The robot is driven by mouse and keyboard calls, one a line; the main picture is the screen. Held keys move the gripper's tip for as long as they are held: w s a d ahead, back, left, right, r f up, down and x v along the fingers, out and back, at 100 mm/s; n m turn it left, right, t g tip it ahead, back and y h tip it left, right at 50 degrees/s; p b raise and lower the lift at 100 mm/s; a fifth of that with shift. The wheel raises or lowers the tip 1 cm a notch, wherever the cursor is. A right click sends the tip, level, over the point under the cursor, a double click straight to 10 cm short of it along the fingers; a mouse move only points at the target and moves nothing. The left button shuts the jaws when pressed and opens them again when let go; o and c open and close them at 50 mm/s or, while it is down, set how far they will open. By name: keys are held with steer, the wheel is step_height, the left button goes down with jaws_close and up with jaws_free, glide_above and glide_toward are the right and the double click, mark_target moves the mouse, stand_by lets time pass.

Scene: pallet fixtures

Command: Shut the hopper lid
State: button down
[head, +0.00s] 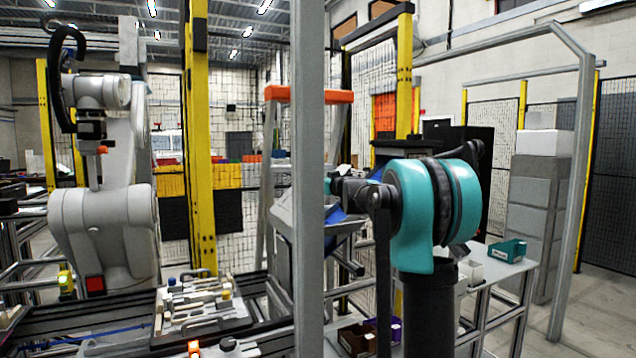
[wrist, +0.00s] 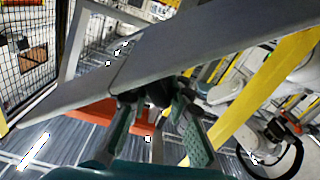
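The hopper (head: 340,228) is a grey sloped metal bin with blue inside, in the middle of the head view, partly hidden by a grey post and my teal arm. A dark flat top with a blue panel (head: 399,157) stands above and behind my arm; I cannot tell if this is the lid. In the wrist view a broad grey metal panel (wrist: 205,48) slants close across my gripper (wrist: 158,108); I cannot tell whether it is lid or hopper wall. My gripper's teal fingers are apart. I cannot tell whether they touch the panel. The head view mostly hides the gripper.
A grey upright post (head: 309,180) stands close in front. A frame with an orange top bar (head: 308,94) is behind it. A grey industrial robot (head: 108,215) and a fixture pallet (head: 203,306) are at left. A table with a teal bin (head: 507,250) is at right.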

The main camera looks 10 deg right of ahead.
steer(key=shift+s+a+f, duration=0.1)
steer(key=shift+a+f, duration=0.05)
steer(key=shift+w+d+f+m, duration=0.4)
steer(key=shift+d+f+m, duration=0.75)
steer(key=shift+f, duration=0.85)
steer(key=shift+w+d+f+m, duration=0.35)
steer(key=shift+d+f+m, duration=0.85)
steer(key=shift+f, duration=0.85)
steer(key=shift+w+d+f+m, duration=0.4)
steer(key=shift+d+f+m, duration=0.75)
steer(key=shift+f, duration=0.85)
steer(key=c, duration=1.6)
jaws_free()
steer(key=shift+a, duration=0.1)
steer(key=shift+o, duration=0.2)
steer(key=v, duration=1.2)
